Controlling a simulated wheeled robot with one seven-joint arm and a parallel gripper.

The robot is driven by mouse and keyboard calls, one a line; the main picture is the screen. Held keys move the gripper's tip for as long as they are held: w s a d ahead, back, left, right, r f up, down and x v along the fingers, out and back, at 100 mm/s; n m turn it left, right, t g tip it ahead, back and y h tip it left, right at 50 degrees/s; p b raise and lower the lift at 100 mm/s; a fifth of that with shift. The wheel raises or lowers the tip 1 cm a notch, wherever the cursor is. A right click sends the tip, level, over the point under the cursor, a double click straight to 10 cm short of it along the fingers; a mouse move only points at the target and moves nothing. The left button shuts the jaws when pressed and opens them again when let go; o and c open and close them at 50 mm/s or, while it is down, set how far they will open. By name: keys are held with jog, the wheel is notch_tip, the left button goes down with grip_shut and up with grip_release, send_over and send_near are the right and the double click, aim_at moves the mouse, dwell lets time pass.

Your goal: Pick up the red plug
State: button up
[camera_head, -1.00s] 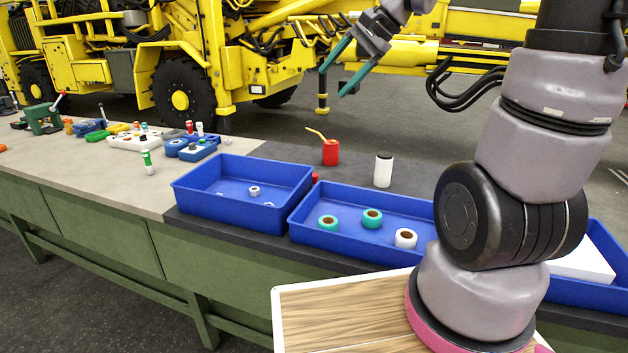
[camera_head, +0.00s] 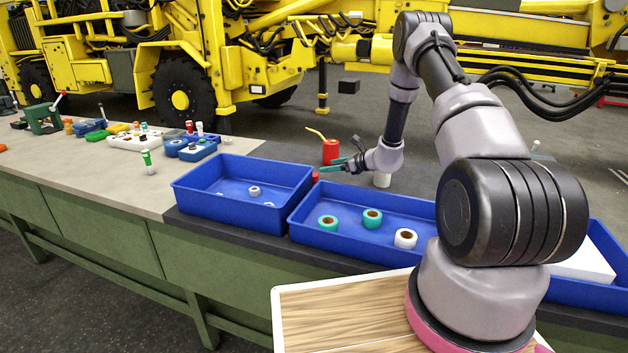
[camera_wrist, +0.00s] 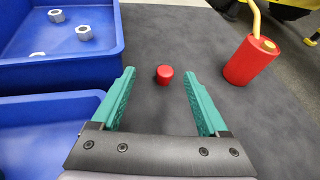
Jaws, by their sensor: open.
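The red plug (camera_wrist: 164,74) is a small red cylinder standing on the dark grey bench top. In the wrist view it lies just beyond the fingertips, roughly centred between them. In the head view the red plug (camera_head: 315,177) shows as a small red spot by the right end of the left blue bin. My gripper (camera_wrist: 160,85) is open and empty, with two green fingers spread on either side of the line to the plug. In the head view my gripper (camera_head: 336,164) points left, low over the bench, close to the plug.
A red can (camera_wrist: 250,60) with a yellow spout stands right of the plug. A blue bin (camera_wrist: 112,57) with nuts is at the left, and a second blue bin (camera_head: 300,222) holds tape rolls (camera_head: 372,219).

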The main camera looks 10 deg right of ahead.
aim_at(315, 175)
jog(key=f, duration=0.1)
jog(key=d+f+m, duration=0.1)
jog(key=f, duration=0.1)
jog(key=shift+w+d+f+h, duration=0.1)
jog(key=shift+w+f+h, duration=0.1)
jog(key=shift+f+h, duration=0.1)
jog(key=x, duration=0.4)
jog(key=shift+w+f, duration=0.15)
jog(key=shift+w, duration=0.05)
jog(key=shift+r+x, duration=0.15)
jog(key=shift+x, duration=1.45)
jog(key=shift+r+x, duration=0.1)
jog(key=shift+x, duration=1.5)
jog(key=shift+c, duration=0.3)
grip_shut()
